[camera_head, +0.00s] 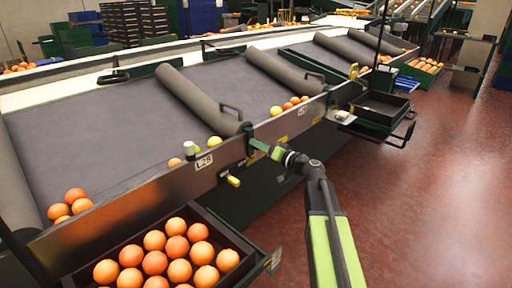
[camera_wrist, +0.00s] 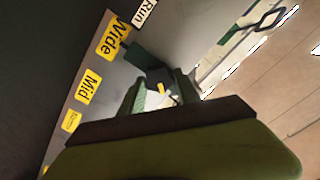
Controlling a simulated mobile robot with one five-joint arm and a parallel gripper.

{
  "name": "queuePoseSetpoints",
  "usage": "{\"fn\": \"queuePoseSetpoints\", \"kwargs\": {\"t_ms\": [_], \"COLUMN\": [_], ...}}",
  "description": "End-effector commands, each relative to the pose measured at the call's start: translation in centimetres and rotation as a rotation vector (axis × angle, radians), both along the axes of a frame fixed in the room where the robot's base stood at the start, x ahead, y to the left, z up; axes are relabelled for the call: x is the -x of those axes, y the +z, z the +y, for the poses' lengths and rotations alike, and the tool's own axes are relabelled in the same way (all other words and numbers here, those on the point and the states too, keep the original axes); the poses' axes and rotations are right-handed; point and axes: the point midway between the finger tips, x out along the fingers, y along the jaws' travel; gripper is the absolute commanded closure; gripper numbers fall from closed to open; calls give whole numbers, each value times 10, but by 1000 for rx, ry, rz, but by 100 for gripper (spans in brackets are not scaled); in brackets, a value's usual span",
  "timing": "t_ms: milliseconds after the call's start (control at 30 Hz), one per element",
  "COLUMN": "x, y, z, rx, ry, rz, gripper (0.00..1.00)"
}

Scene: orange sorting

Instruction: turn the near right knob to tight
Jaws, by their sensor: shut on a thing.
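In the wrist view, my gripper (camera_wrist: 162,86) has its two green fingers on either side of a dark knob (camera_wrist: 154,74) with a small yellow mark, and it is shut on it. Much of the knob is hidden by the fingers. Beside it, a plate bears yellow labels "Wide" (camera_wrist: 113,38) and "Mid" (camera_wrist: 89,86), and a smaller yellow label (camera_wrist: 71,121) too small to read. In the head view, my gripper (camera_head: 266,149) is against the front rail of the sorting table; the knob is hidden there. I cannot tell the knob's exact setting.
A crate of oranges (camera_head: 256,262) stands at the near left below the rail (camera_head: 130,212). An empty dark tray (camera_head: 388,106) is at the right. The red floor (camera_head: 440,190) at right is clear.

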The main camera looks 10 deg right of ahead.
Motion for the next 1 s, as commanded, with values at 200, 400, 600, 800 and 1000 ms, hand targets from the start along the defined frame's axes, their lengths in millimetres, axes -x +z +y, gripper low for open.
{"fn": "queuePoseSetpoints", "kwargs": {"t_ms": [200, 400, 600, 800, 1000], "x": [1, 0, 0, 0, 0], "y": [-2, -3, -4, -5, -5], "z": [-1, -2, -2, -3, -3], "rx": [-162, -315, -460, -581, -664], "ry": [2, 1, -1, -2, -3], "rz": [119, 231, 336, 423, 485], "gripper": [100, 100, 100, 100, 100]}}
